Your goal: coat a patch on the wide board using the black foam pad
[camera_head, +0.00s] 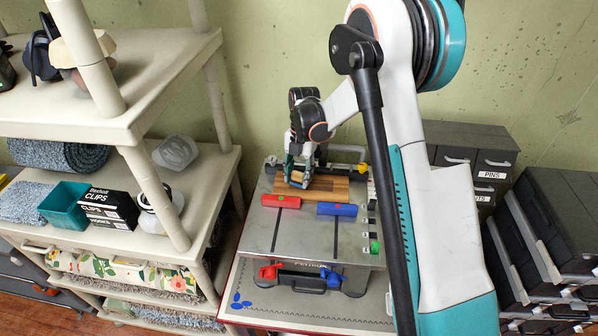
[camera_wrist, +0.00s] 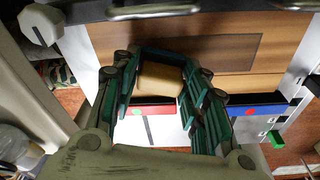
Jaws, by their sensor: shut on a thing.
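The wide wooden board (camera_head: 284,186) lies on a grey work surface behind a red block and a blue block. In the wrist view the board (camera_wrist: 270,78) has a darker brown rectangular patch (camera_wrist: 215,53). My gripper (camera_head: 300,180) is over the board's left part in the head view. In the wrist view, my gripper (camera_wrist: 160,85) is shut on a tan block (camera_wrist: 160,78). No black foam shows on this block; its underside is hidden, so I cannot tell whether it is the foam pad or whether it touches the board.
The red block (camera_head: 282,201) and blue block (camera_head: 337,209) lie just in front of the board. Small items, one green (camera_head: 375,247), line the work surface's (camera_head: 300,240) right edge. Shelving (camera_head: 190,160) stands left, drawer units (camera_head: 470,150) right. The front work surface is mostly clear.

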